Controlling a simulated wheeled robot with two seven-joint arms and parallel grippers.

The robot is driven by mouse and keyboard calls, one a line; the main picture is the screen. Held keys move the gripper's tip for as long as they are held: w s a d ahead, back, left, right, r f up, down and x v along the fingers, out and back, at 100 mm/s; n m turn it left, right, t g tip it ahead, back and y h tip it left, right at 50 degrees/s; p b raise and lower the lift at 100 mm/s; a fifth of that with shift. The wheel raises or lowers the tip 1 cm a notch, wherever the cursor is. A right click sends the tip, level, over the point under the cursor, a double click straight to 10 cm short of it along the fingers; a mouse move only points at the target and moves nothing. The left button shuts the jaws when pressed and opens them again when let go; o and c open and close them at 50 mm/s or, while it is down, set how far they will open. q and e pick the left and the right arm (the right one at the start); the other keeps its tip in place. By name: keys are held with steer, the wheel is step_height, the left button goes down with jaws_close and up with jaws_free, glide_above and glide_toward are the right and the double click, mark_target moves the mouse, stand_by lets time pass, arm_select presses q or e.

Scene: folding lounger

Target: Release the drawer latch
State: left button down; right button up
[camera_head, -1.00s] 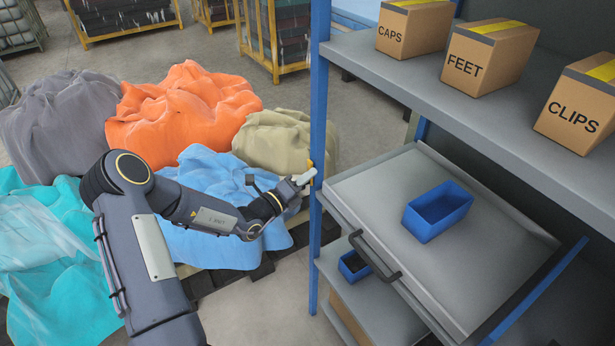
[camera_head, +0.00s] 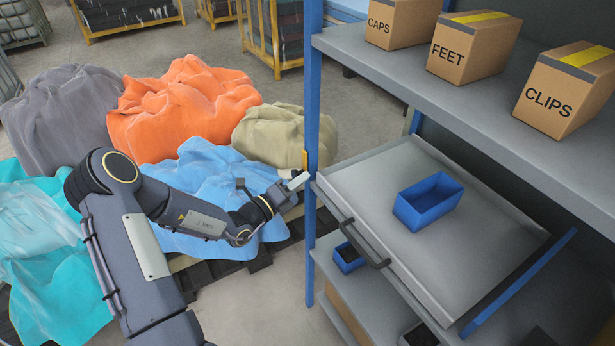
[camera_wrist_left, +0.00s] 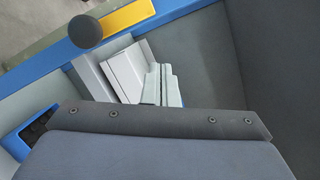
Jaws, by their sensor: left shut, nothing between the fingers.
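The drawer (camera_head: 360,190) is a grey tray in the blue-framed shelf, with a dark handle (camera_head: 364,245) on its front. A yellow plate (camera_head: 304,160) sits on the blue post beside the drawer's left corner. In the left wrist view, a round black knob (camera_wrist_left: 86,32) shows against the blue post beside the yellow plate (camera_wrist_left: 128,15). My left gripper (camera_head: 299,180) is shut and empty, just below the yellow plate in the head view. Its pale fingers (camera_wrist_left: 162,85) appear apart from the knob in the wrist view; contact with the post cannot be told. My right gripper is not in view.
A blue bin (camera_head: 428,202) stands in the drawer. Boxes marked CAPS (camera_head: 402,22), FEET (camera_head: 474,47) and CLIPS (camera_head: 562,92) stand on the shelf above. A smaller blue bin (camera_head: 349,258) is below. Coloured fabric heaps (camera_head: 205,190) lie behind my left arm.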

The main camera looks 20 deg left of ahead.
arm_select(q)
steer(key=b+v, duration=0.1)
steer(key=v, duration=0.6)
steer(key=shift+s+d+r, duration=0.15)
steer(key=shift+d+r, duration=0.1)
steer(key=shift+r, duration=0.2)
